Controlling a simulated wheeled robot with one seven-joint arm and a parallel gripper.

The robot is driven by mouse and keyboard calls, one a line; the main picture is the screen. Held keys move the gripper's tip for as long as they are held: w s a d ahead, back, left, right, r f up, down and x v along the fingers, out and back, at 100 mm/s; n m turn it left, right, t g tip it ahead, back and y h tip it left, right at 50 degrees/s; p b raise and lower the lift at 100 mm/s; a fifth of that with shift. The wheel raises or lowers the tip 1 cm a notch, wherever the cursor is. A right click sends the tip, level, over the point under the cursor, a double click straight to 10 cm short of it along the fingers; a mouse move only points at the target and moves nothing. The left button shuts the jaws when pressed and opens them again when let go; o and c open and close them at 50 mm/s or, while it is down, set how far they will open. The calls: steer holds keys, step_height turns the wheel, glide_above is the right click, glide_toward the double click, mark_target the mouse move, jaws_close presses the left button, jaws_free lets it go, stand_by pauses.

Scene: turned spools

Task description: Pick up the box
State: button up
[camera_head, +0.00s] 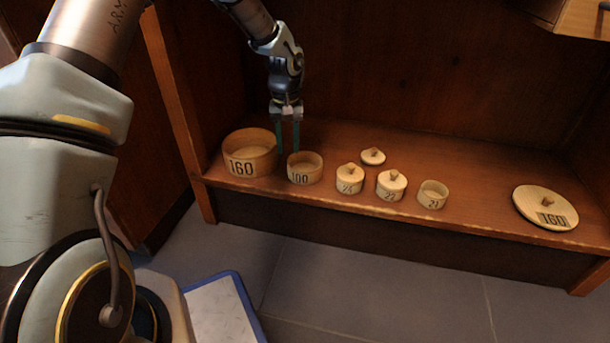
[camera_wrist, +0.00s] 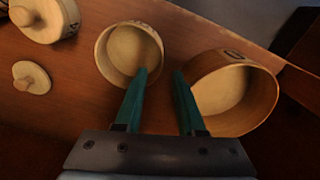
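Several round wooden boxes stand in a row on a wooden shelf. The largest open box, marked 160 (camera_head: 247,168), is at the left. An open box marked 100 (camera_head: 304,178) is to its right. My gripper (camera_head: 288,150) points down at these two, with its green fingers apart and nothing between them. In the wrist view my gripper (camera_wrist: 160,73) has its left finger overlapping the near rim of the 100 box (camera_wrist: 104,58) and its right finger close beside the 160 box (camera_wrist: 262,108). Whether either finger touches a box I cannot tell.
Right of these are lidded boxes marked 24 (camera_head: 349,187) and 22 (camera_head: 391,194), then a small open box (camera_head: 432,203). A small loose lid (camera_head: 373,154) lies behind; a large 160 lid (camera_head: 535,204) lies far right. The shelf (camera_head: 480,175) is bare between.

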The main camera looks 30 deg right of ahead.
mark_target(305, 168)
step_height(305, 168, down, 7)
steer(key=b, duration=0.3)
steer(key=shift+r, duration=0.25)
jaws_close()
stand_by(1.1)
